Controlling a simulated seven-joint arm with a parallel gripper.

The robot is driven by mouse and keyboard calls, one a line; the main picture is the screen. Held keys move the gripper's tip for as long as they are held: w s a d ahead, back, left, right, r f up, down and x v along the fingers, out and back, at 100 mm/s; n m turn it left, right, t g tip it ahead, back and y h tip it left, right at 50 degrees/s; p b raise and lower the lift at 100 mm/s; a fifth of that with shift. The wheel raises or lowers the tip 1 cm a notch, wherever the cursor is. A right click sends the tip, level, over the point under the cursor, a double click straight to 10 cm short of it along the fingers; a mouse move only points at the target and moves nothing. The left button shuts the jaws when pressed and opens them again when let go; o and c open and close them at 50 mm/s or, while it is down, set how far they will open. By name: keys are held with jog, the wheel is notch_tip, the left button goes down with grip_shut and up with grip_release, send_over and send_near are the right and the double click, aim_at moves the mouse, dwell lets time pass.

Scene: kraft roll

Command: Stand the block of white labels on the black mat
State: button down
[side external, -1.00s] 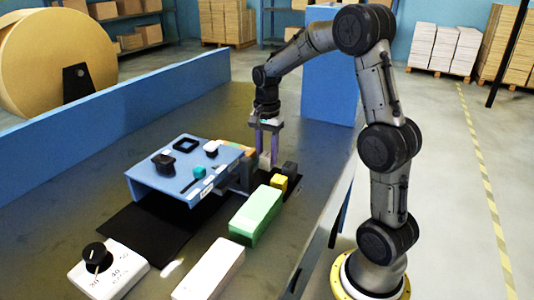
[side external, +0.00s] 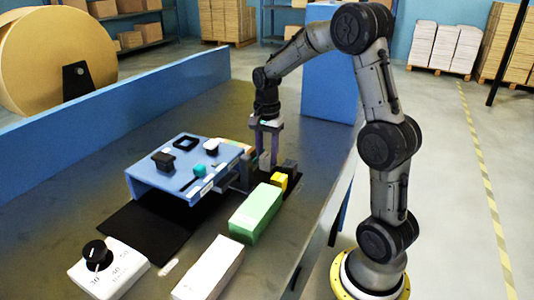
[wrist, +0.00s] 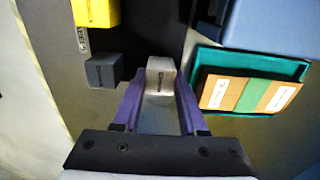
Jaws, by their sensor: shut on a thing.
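The block of white labels (wrist: 160,75) is pale, with a dark printed mark, and sits between my gripper's fingertips in the wrist view. My gripper (side external: 267,160) points down with its purple fingers shut on the block, behind the small blocks and beside the blue stand. In the side view the block is mostly hidden by the fingers and nearby things. I cannot tell whether the block touches the mat.
A blue stand (side external: 160,182) bears small black and teal items. A yellow block (wrist: 95,10) and a dark grey block (wrist: 103,70) are close by. A green block (side external: 257,212), a white block (side external: 209,268) and a dial box (side external: 108,268) lie nearer. A teal tray (wrist: 205,58) holds banded brown stock.

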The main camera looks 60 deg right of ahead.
jog(key=shift+f, duration=0.2)
jog(key=shift+c, duration=1.9)
grip_release()
notch_tip(320, 180, up, 14)
jog(key=s+a+r+n+t, duration=0.2)
jog(key=s+a+r, duration=0.1)
jog(key=a+r, duration=0.3)
jog(key=s+a+f+n+t, duration=0.1)
jog(key=s+a+n, duration=0.3)
jog(key=s+a, duration=0.35)
jog(key=s+a+f+n+t, duration=0.2)
jog(key=s+a+f+n, duration=0.2)
jog(key=s+f+n, duration=0.3)
notch_tip(320, 180, down, 2)
jog(key=n, duration=0.5)
jog(key=shift+s+t, duration=0.3)
